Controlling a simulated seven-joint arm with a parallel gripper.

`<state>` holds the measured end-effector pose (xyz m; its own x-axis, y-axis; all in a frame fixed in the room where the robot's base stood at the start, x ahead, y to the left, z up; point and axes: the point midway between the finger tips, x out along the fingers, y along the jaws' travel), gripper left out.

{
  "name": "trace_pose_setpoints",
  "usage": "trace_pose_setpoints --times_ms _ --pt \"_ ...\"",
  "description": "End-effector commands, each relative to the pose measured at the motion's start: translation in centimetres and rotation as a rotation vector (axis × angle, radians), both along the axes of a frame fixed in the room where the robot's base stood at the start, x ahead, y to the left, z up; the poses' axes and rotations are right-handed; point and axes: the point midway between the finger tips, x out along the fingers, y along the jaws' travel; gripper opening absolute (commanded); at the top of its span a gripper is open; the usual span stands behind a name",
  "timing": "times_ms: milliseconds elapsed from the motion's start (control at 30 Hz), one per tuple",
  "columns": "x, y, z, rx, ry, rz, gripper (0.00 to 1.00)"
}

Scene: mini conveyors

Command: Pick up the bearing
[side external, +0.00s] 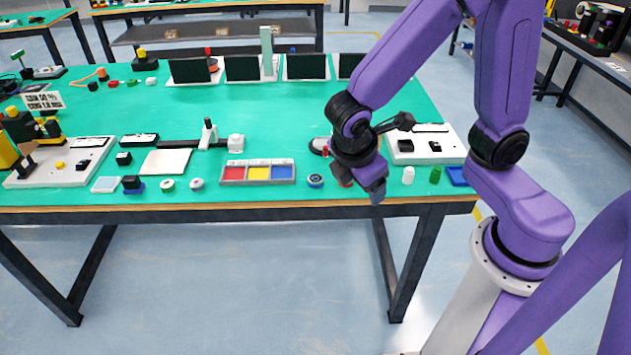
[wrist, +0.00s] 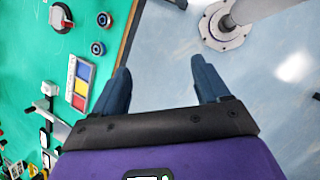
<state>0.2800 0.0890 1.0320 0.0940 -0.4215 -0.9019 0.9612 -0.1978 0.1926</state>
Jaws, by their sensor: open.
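Ring-shaped parts that look like bearings lie near the table's front edge; I cannot tell which one the task means. A dark ring with a blue rim (side external: 315,181) is just right of the tricolour tray; it also shows in the wrist view (wrist: 97,48). Two paler rings, one greenish (side external: 167,185) and one grey (side external: 197,184), lie left of the tray. My gripper (wrist: 160,72) is open and empty, above the table's front edge (wrist: 128,40), apart from the rings.
The tray (side external: 258,182) has red, yellow and blue compartments. A white cylinder (side external: 408,175), a green cylinder (side external: 435,175) and a blue tray (side external: 457,176) stand right of my gripper. A white-based fixture (side external: 425,152) is behind them. The mid-table green surface (side external: 280,112) is mostly clear.

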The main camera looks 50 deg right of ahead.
Motion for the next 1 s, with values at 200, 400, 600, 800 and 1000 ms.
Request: trace_pose_setpoints --times_ms 200,400,600,800,1000 --pt "5.3 1.8 -3.2 -0.234 0.013 0.117 0.75" --pt "9.6 3.1 -6.5 -0.435 0.034 0.227 0.75" --pt "13.0 4.1 -10.3 -0.628 0.065 0.341 0.75" --pt "15.1 4.5 -13.7 -0.773 0.094 0.437 0.75" --pt "15.9 4.6 -15.2 -0.833 0.106 0.479 0.75"
